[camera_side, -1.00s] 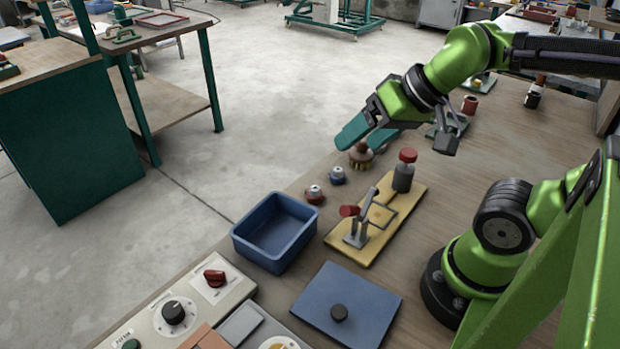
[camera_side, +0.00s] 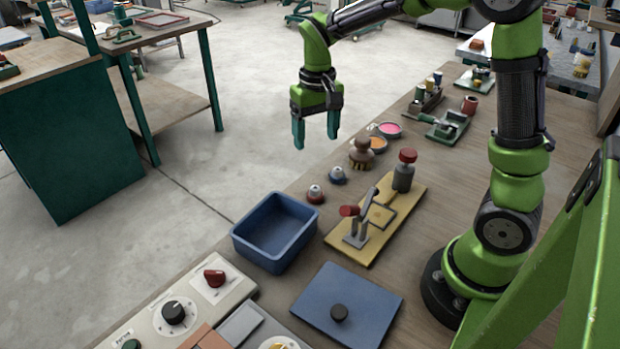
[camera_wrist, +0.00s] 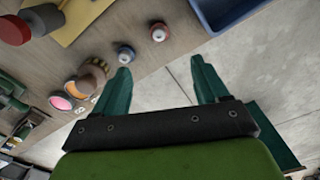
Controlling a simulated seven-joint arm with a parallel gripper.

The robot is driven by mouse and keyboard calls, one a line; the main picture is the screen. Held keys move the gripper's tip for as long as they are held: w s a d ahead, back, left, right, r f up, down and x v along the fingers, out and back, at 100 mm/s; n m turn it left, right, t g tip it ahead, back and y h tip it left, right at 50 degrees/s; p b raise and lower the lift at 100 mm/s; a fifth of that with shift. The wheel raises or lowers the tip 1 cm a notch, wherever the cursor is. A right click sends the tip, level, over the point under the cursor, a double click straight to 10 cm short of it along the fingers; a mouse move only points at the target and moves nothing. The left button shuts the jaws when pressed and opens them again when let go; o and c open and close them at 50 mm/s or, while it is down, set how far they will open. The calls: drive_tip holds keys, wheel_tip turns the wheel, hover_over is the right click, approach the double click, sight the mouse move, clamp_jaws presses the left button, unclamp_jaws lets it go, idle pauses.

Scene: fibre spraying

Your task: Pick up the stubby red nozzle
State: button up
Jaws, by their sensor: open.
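The stubby red nozzle (camera_side: 315,194) stands on the workbench just right of the blue bin, with a pale tip on a red base. It also shows at the top of the wrist view (camera_wrist: 158,32). A similar blue nozzle (camera_side: 337,176) stands beside it, also seen in the wrist view (camera_wrist: 126,54). My gripper (camera_side: 316,142) is open and empty, pointing down. It hangs above and beyond the nozzles, near the bench's far-left edge. In the wrist view the fingertips (camera_wrist: 160,68) are apart with nothing between them.
A blue bin (camera_side: 240,242) stands left of the red nozzle. A toggle clamp on a yellow board (camera_side: 358,258) is to the right. A brown-knobbed brush (camera_side: 361,153) and pink and orange dishes (camera_side: 390,130) lie behind the blue nozzle. A blue lid (camera_side: 368,290) lies in front.

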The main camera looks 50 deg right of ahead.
hover_over(315, 187)
wheel_tip(315, 187, down, 10)
drive_tip(key=shift+s, duration=0.15)
drive_tip(key=shift+f, duration=3.05)
drive_tip(key=shift+c, duration=0.3)
